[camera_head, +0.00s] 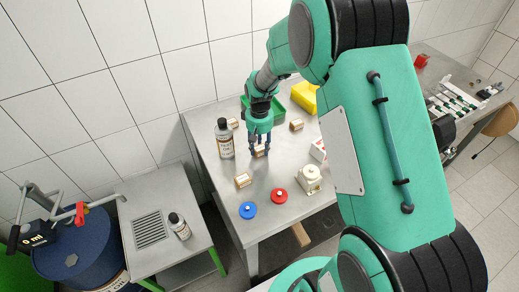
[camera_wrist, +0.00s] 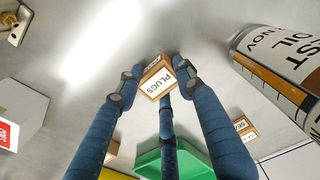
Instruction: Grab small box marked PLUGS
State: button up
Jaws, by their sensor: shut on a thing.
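The small brown box with a white label reading PLUGS (camera_wrist: 157,82) is between the fingers of my gripper (camera_wrist: 155,78) in the wrist view. The fingers are shut on it, and the label faces the camera. In the head view my gripper (camera_head: 260,146) points down over the metal table, with the box (camera_head: 260,153) partly hidden between its fingertips. I cannot tell whether the box still touches the table.
A labelled bottle (camera_head: 224,140) stands left of my gripper. A green bin (camera_head: 273,112) and a yellow item (camera_head: 304,96) are behind it. Other small boxes (camera_head: 243,180) (camera_head: 296,125), a blue disc (camera_head: 248,210), a red disc (camera_head: 279,196) and a pale device (camera_head: 309,181) surround it.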

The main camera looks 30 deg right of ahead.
aim_at(260, 149)
jog(key=shift+r, duration=0.1)
jog(key=shift+r, duration=0.45)
jog(key=r, duration=0.1)
jog(key=r+p, duration=0.1)
jog(key=shift+s+r, duration=0.3)
jog(key=s+a, duration=0.1)
jog(key=s, duration=0.4)
jog(key=s+a+r+p, duration=0.1)
jog(key=s, duration=0.4)
jog(key=s+a+p, duration=0.1)
jog(key=s, duration=0.4)
jog(key=shift+r, duration=0.15)
